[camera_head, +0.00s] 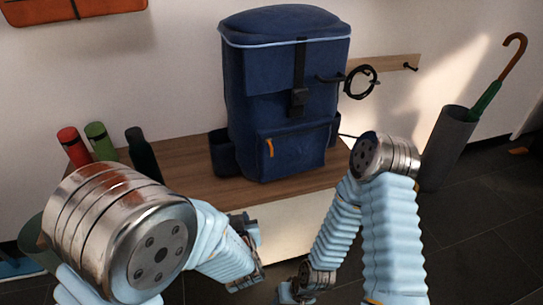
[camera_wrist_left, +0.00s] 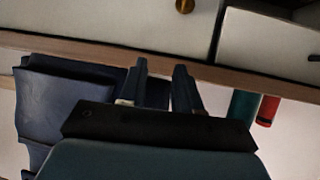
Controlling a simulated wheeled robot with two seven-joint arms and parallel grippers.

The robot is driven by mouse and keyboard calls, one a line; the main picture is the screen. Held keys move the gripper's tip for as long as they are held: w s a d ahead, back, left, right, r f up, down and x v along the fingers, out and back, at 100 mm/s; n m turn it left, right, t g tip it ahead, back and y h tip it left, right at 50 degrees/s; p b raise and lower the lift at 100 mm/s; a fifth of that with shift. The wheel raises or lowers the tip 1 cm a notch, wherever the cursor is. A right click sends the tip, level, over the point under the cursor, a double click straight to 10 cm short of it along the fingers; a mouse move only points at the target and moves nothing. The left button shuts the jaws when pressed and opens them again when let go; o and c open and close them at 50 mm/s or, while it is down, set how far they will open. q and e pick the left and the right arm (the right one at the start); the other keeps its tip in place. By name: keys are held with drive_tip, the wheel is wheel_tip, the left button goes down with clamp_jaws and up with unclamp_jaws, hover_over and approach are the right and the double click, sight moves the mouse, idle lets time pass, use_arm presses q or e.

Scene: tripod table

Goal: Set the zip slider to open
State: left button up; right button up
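A dark blue backpack (camera_head: 285,100) stands upright on the wooden bench. An orange zip pull (camera_head: 269,147) hangs at the upper left of its front pocket (camera_head: 293,150). A pale blue line runs around the top lid. My left gripper (camera_head: 250,248) is low in front of the bench, below the backpack and apart from it. In the left wrist view its two fingers (camera_wrist_left: 160,72) are apart with nothing held; part of the backpack (camera_wrist_left: 60,105) shows behind them. My right gripper (camera_head: 292,290) is at the bottom edge, partly cut off, and its fingers are unclear.
Red (camera_head: 75,146), green (camera_head: 101,141) and dark bottles (camera_head: 142,155) stand left of the backpack on the bench (camera_head: 185,160). A black ring (camera_head: 361,82) is at the backpack's right. An umbrella (camera_head: 487,97) stands in a grey holder (camera_head: 447,150) at right.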

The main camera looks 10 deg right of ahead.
use_arm(q)
drive_tip(key=s+d+r+t, duration=0.3)
drive_tip(key=d+r, duration=0.3)
drive_tip(key=r, duration=0.2)
drive_tip(key=t, duration=0.3)
approach(272, 153)
drive_tip(key=shift+h, duration=0.4)
drive_tip(key=w, duration=0.4)
drive_tip(key=w+b, duration=0.1)
drive_tip(key=w, duration=0.4)
drive_tip(key=shift+d+r, duration=0.15)
drive_tip(key=shift+r, duration=0.1)
drive_tip(key=shift+s, duration=0.1)
clamp_jaws()
